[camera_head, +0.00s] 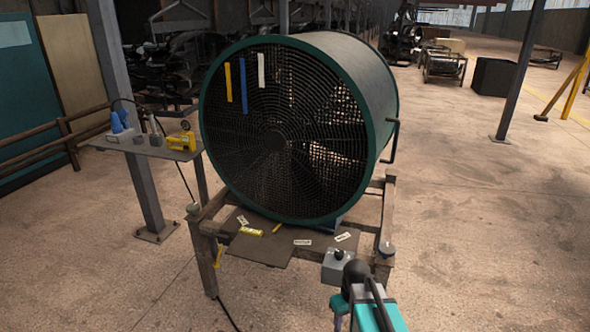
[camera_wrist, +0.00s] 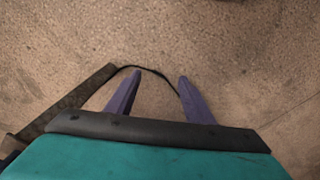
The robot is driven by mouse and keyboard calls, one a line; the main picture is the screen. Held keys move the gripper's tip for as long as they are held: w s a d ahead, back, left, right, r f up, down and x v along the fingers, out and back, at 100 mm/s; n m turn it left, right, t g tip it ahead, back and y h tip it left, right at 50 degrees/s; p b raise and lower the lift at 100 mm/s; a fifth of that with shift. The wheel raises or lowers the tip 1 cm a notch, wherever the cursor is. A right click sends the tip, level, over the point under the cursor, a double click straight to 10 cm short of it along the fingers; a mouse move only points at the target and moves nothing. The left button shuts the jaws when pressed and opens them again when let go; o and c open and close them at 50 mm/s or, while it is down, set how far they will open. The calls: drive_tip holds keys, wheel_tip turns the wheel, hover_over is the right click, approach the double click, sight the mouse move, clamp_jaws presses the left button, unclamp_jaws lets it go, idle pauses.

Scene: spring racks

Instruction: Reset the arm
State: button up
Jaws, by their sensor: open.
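My gripper shows in the wrist view (camera_wrist: 155,88), with its two purple fingers spread apart over the bare floor and nothing between them. In the head view my teal arm reaches in at the bottom right, beside the front right corner of the wooden stand (camera_head: 205,228). A purple part of my gripper (camera_head: 338,323) shows at the bottom edge there; its fingertips are not clearly visible in that view. A large round fan (camera_head: 385,75) with a dark grille and green rim stands on the stand.
A grey control box (camera_head: 338,266) sits on the stand's front right, close to my arm. A small side shelf (camera_head: 150,148) holds a yellow tool (camera_head: 181,141) and a blue item (camera_head: 121,122). Labels lie on a dark board (camera_head: 262,250). Open floor (camera_head: 490,240) lies to the right.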

drive_tip(key=s+f+m+g, duration=0.2)
drive_tip(key=s+f, duration=0.8)
drive_tip(key=s, duration=0.5)
drive_tip(key=s+f+m+g, duration=0.2)
drive_tip(key=s+f, duration=0.8)
drive_tip(key=s, duration=0.5)
drive_tip(key=shift+f+g, duration=0.2)
drive_tip(key=shift+g, duration=0.5)
